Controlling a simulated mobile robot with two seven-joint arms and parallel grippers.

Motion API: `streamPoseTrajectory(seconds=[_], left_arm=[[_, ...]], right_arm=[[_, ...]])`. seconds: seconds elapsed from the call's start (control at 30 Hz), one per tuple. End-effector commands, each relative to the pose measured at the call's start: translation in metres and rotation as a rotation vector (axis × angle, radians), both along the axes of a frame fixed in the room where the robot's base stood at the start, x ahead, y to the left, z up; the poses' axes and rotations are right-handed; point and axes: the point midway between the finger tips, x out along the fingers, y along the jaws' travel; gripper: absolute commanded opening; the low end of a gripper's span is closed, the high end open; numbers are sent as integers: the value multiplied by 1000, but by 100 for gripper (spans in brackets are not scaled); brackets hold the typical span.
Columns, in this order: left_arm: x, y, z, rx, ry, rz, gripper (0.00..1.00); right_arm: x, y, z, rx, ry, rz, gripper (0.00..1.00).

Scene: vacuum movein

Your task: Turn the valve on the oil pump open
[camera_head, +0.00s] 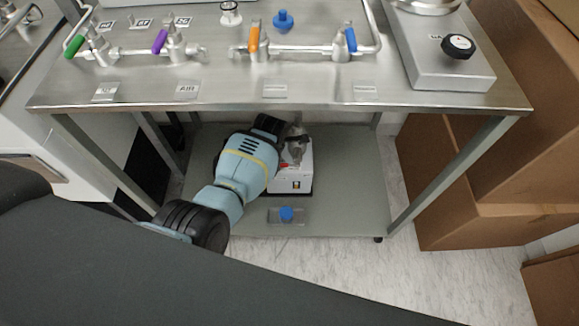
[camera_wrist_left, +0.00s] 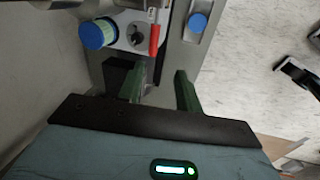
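The white oil pump (camera_head: 291,181) stands on the lower shelf under the steel bench. A small red part (camera_head: 284,165) on its top side shows in the head view; in the left wrist view a red lever (camera_wrist_left: 154,40), seemingly the valve handle, stands out near the pump's blue cap (camera_wrist_left: 97,34). My left gripper (camera_wrist_left: 161,72) is open and empty, its green fingers apart and the red lever just ahead of their tips, not between them. My right gripper is not in view.
The bench top (camera_head: 320,98) with several colored valves overhangs the shelf. Bench legs flank it, and cardboard boxes (camera_head: 455,225) stand at right. The shelf's right part is clear.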

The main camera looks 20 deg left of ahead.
Motion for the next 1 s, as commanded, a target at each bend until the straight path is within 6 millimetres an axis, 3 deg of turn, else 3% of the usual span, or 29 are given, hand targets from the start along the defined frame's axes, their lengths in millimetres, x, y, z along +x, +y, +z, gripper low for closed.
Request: streamPoseTrajectory(seconds=[0.13, 0.43, 0.77, 1.0], left_arm=[[14, -7, 10, -15, 12, 63, 35], [17, -8, 9, -17, 15, 76, 35], [24, -5, -34, -15, 17, 75, 35], [29, -4, -57, -16, 15, 75, 35]], right_arm=[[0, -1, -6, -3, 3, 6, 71], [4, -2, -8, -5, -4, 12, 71], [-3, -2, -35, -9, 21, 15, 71], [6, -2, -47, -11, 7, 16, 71]])
